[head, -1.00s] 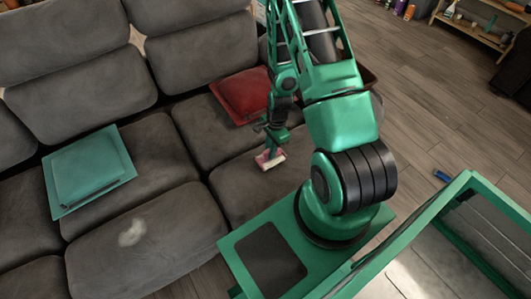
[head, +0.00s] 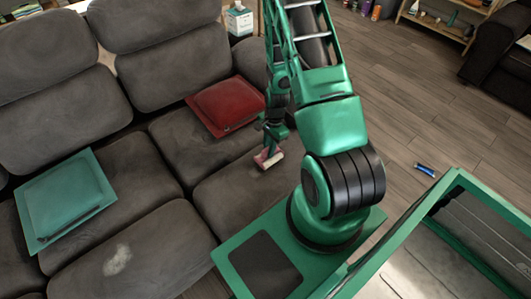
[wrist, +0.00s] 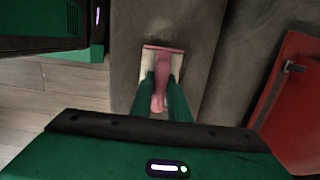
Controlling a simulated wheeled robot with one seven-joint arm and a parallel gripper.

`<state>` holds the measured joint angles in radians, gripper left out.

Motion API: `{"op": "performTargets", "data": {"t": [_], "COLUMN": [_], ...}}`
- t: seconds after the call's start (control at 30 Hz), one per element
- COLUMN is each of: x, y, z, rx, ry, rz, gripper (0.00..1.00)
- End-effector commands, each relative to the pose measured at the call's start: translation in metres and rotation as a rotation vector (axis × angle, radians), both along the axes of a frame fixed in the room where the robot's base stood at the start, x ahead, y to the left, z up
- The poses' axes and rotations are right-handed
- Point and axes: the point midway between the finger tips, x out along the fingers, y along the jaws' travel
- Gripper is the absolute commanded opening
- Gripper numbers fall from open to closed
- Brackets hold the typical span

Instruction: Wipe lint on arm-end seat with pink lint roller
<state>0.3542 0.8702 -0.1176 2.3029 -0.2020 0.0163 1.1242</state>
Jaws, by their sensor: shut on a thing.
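My gripper (head: 273,137) points down at the right end of the grey sofa and is shut on the pink lint roller (head: 269,159). In the wrist view the roller's pink handle (wrist: 161,78) sits between the fingers, with its pale head just beyond. The head is at or just above the right-end seat cushion (head: 228,200); I cannot tell whether it touches. No lint stands out on that cushion, and my arm hides part of it. A pale fuzzy patch (head: 117,260) lies on the neighbouring seat to the left.
A red pillow (head: 225,105) lies on the seat behind the roller and shows in the wrist view (wrist: 297,105). A teal pillow (head: 65,195) lies at left. A small blue object (head: 425,169) lies on open wooden floor at right. A shelf (head: 447,22) stands behind.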

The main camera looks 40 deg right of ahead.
Motion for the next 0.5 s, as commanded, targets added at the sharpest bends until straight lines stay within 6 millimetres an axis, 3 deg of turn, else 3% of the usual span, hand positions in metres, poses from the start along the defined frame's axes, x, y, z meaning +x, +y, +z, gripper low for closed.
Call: {"op": "performTargets", "data": {"t": [0.03, 0.5], "x": [0.001, 0.001], "y": [0.0, 0.001], "z": [0.012, 0.053], "rx": [-0.002, -0.001], "ry": [-0.005, -0.004], "rz": [-0.001, 0.0], "gripper": [0.0, 0.0]}}
